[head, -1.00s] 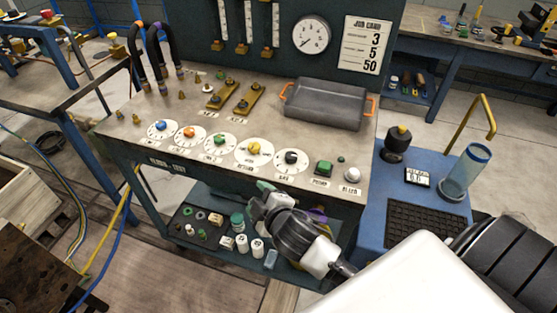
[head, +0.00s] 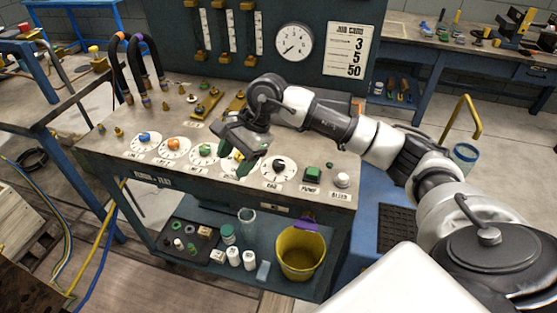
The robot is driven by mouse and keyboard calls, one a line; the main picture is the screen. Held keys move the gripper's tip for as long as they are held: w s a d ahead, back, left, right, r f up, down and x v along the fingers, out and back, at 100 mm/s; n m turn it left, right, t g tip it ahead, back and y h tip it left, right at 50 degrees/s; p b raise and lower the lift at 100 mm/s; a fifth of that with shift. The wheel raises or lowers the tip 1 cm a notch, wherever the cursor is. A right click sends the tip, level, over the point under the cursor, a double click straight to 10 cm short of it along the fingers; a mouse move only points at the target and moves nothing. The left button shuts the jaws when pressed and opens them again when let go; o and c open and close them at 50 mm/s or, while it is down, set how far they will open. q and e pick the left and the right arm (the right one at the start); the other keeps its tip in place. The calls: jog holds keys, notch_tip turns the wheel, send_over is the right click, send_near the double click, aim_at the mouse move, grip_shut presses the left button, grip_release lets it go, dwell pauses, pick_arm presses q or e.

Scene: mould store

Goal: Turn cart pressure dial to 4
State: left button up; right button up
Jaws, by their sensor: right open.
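The blue cart (head: 140,172) has a row of white dials along the front of its top. The dial at the right end has a black knob (head: 279,164) and a label that seems to read BAR. Its numbers are too small to read. The gripper appears empty and apart from the black knob. A round gauge (head: 294,43) hangs on the back panel beside a job card (head: 350,49) reading 3, 5, 50. My left gripper is out of view.
Dials with blue (head: 144,137), orange (head: 173,144) and green (head: 205,150) knobs lie to the left. A green button (head: 313,173) and a white knob (head: 342,180) stand right. The lower shelf holds a yellow bucket (head: 300,251) and several small jars.

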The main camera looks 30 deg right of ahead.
aim_at(279, 163)
jog(key=d+r+h, duration=0.3)
jog(key=d+h, duration=0.3)
jog(key=d, duration=0.6)
jog(key=shift+g, duration=0.4)
jog(key=f, duration=0.7)
jog(key=f+p, duration=0.1)
jog(key=f, duration=0.3)
jog(key=shift+w, duration=0.35)
jog(key=shift+r, duration=0.1)
jog(key=shift+c, duration=0.2)
jog(key=c, duration=0.9)
